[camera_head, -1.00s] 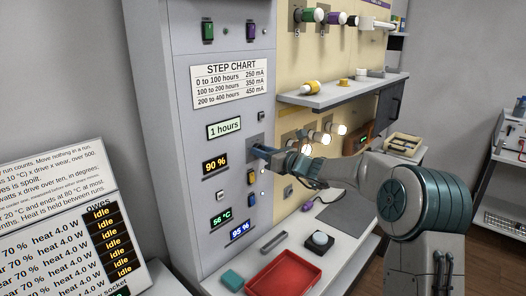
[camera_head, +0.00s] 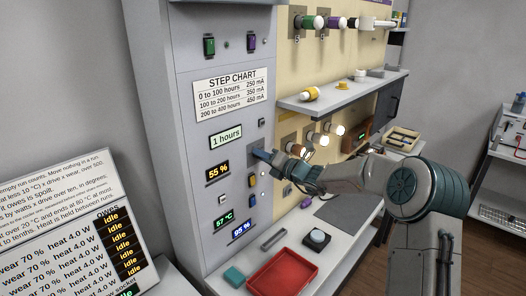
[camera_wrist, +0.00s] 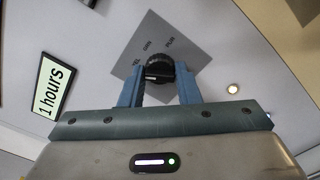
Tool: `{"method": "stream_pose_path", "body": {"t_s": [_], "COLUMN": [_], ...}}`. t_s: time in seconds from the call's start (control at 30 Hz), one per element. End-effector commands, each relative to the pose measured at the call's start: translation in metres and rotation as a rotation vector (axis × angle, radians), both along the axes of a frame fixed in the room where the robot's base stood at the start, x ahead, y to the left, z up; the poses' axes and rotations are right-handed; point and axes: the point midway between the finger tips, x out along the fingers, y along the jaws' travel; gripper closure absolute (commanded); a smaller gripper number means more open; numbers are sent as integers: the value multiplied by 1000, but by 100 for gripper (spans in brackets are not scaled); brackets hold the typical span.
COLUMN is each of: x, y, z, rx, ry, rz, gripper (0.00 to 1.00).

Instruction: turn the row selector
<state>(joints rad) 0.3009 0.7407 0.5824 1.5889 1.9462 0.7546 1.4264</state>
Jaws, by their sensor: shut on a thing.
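The row selector is a black round knob (camera_wrist: 158,68) on a grey plate (camera_wrist: 190,42) in the wrist view. Small labels on the plate seem to read YEL, GRN and PUR. My gripper (camera_wrist: 159,88) has its two blue fingers on either side of the knob, shut on it. Which label the knob points to is not clear. In the head view my gripper (camera_head: 263,155) reaches the front of the grey cabinet (camera_head: 197,110), beside the "1 hours" display (camera_head: 226,137), and hides most of the knob.
Below are a "55 %" display (camera_head: 218,173), a "57 °C" display (camera_head: 223,222), a "95 %" display (camera_head: 241,231) and small switches. A red tray (camera_head: 283,272) lies on the bench below. A shelf (camera_head: 345,92) juts out to the right, above several lit bulbs.

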Motion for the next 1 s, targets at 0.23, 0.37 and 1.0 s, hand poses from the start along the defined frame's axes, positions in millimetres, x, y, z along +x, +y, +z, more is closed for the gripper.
{"method": "stream_pose_path", "body": {"t_s": [0.23,0.37,1.0], "x": [1,1,0], "y": [-1,-1,0], "z": [2,2,1], "rx": [45,52,53], "ry": [53,62,64], "rz": [-2,-2,-1], "gripper": [93,93,49]}}
